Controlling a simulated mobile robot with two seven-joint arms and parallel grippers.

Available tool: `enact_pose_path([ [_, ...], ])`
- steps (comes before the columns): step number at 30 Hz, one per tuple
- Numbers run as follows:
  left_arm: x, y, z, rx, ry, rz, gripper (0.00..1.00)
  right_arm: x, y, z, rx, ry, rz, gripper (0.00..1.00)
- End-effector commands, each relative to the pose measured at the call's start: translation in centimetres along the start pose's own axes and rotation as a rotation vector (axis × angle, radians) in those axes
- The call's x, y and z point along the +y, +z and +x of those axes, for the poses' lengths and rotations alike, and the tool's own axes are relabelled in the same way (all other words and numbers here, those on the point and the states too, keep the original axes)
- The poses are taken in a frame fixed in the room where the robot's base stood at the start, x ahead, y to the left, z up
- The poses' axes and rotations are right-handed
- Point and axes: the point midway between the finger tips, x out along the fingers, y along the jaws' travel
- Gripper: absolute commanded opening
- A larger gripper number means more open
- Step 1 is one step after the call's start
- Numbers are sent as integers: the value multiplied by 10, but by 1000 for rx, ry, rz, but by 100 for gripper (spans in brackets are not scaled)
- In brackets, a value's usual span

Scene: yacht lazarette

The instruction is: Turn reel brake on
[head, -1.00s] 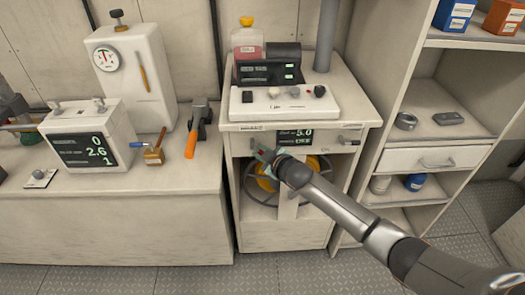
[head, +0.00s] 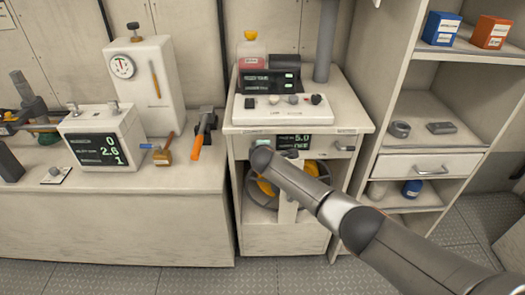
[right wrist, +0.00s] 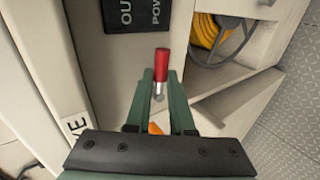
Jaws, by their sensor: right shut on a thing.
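The reel brake lever shows in the right wrist view as a red handle (right wrist: 162,62) on a short metal stem. My right gripper (right wrist: 162,82) has its green fingers shut on it, one on each side. In the head view my right arm comes in from the right and hides the gripper and lever at the cabinet front. The reel (head: 262,190) with yellow hose or cable sits in the open bay below; it also shows in the wrist view (right wrist: 205,32). A dark display (head: 293,141) above the bay reads 5.0 and OFF. My left gripper is not in view.
A white control panel (head: 262,112) with knobs tops the cabinet. A drawer handle (head: 345,147) juts out at its front right. Shelves (head: 430,110) stand to the right. A counter (head: 120,190) to the left bears a scale, a display box and tools. The floor in front is clear.

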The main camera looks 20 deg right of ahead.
Motion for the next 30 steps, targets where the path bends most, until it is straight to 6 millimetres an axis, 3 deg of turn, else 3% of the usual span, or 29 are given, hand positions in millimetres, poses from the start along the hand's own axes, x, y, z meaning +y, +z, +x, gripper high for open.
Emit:
enact_pose_path([
  [19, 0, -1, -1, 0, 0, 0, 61, 1, 1, 0, -30, 1, -43, 0],
  [20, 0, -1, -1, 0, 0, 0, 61, 1, 1, 0, -30, 1, -42, 23],
  [27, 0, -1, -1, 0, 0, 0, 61, 2, 0, 0, -28, 1, -41, 50],
  [30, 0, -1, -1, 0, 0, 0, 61, 1, 0, 0, -28, 1, -41, 51],
])
